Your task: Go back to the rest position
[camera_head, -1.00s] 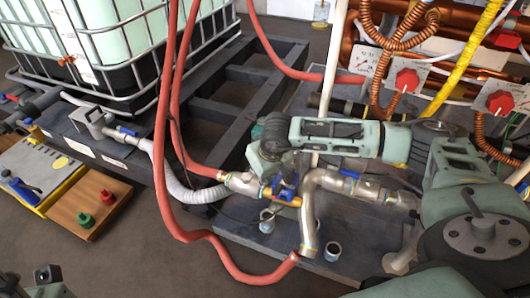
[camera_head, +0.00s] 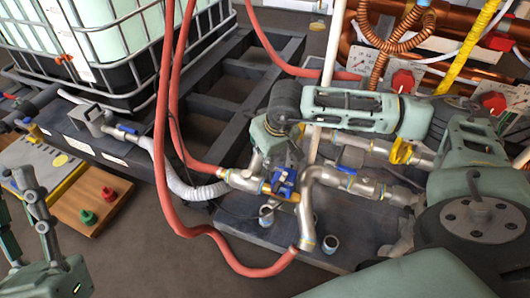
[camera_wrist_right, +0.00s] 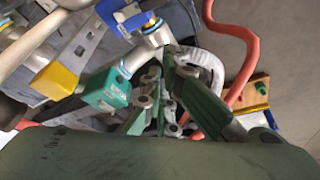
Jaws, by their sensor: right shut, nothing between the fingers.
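My right gripper (camera_wrist_right: 168,112) is shut and empty in the right wrist view. In the head view my right arm reaches in from the right over the pipework, and its wrist hangs above the blue-handled valve (camera_head: 284,180). The fingers are hard to make out there. A blue valve handle (camera_wrist_right: 128,18) and a green fitting (camera_wrist_right: 106,92) show beside the fingers in the wrist view. My left gripper (camera_head: 18,190) stands at the lower left edge of the head view, fingers upward, partly cut off. No object shows in it.
A red hose (camera_head: 166,150) loops down to the metal pipe (camera_head: 308,210). A caged tank (camera_head: 125,55) stands at the back left. A wooden board with red and green knobs (camera_head: 92,200) lies on the floor. Copper pipes and red dials (camera_head: 402,80) fill the right back.

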